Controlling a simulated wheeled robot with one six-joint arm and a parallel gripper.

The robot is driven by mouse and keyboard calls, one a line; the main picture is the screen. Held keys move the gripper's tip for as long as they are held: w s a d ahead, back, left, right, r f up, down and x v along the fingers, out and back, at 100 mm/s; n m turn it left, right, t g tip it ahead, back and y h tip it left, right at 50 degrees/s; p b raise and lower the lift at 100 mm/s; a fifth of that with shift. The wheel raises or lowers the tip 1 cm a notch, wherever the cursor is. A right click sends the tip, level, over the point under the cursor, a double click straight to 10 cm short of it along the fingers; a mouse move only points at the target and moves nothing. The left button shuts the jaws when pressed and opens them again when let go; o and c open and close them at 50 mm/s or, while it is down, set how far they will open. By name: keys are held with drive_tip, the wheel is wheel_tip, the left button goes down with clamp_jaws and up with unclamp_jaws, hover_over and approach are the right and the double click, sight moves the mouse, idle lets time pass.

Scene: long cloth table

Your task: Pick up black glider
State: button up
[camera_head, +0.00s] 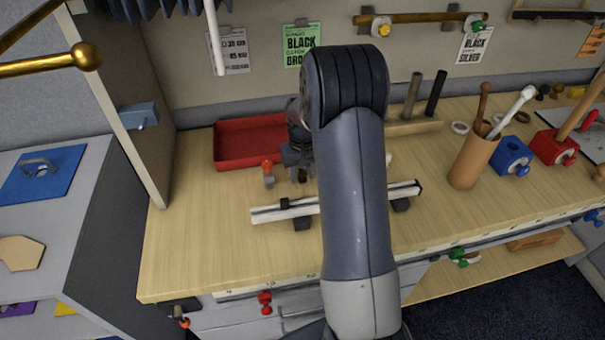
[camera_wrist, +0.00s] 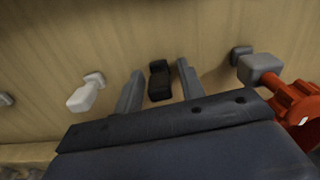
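The black glider (camera_wrist: 158,82) is a small dark block on the wooden tabletop in the wrist view. My gripper (camera_wrist: 159,70) is open, with one grey finger on each side of it. A narrow gap shows on both sides, and the right finger is the closer one. In the head view my gripper (camera_head: 300,176) points down at the table, behind the pale rail. There the glider cannot be told apart from the dark fingers, and my arm covers part of the area.
The pale rail (camera_head: 268,214) on dark feet lies in front. An orange-topped grey piece (camera_head: 267,170) stands left of my gripper; it shows at right in the wrist view (camera_wrist: 300,103). A white piece (camera_wrist: 84,96) stands opposite. A red tray (camera_head: 230,150) is behind; bare table lies front left.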

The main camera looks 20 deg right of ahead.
clamp_jaws()
wheel_tip(320, 180, up, 10)
drive_tip(key=shift+r+b, duration=0.1)
drive_tip(key=shift+b, duration=0.4)
idle(0.4)
drive_tip(key=shift+f+b, duration=2.9)
drive_tip(key=shift+f, duration=2.2)
drive_tip(key=shift+o, duration=1)
unclamp_jaws()
